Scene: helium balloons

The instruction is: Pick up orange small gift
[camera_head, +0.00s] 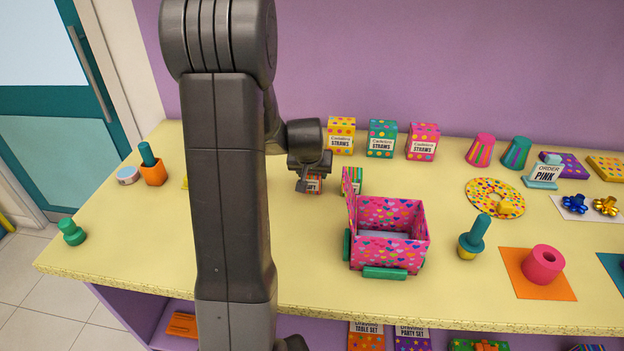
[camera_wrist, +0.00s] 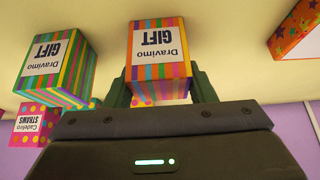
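The small orange striped gift box (camera_wrist: 158,40), with a white "Dravimo GIFT" label, is in the middle of the wrist view, upside down in the picture. My gripper (camera_wrist: 162,92) has one green-looking finger on each side of it. Whether the fingers press on the box or leave a small gap does not show. In the head view my gripper (camera_head: 303,177) is low over the table, pointing down at this box (camera_head: 314,186), which it partly hides. A similar green striped gift box (camera_wrist: 56,65) stands beside it, partly hidden behind the pink box's lid in the head view (camera_head: 357,179).
An open pink heart-patterned box (camera_head: 388,254) stands in front and to the right. Yellow, teal and pink straws boxes (camera_head: 382,138) line the wall behind. A starry orange box (camera_wrist: 296,30) shows in the wrist view. The yellow table (camera_head: 130,240) is mostly clear at left.

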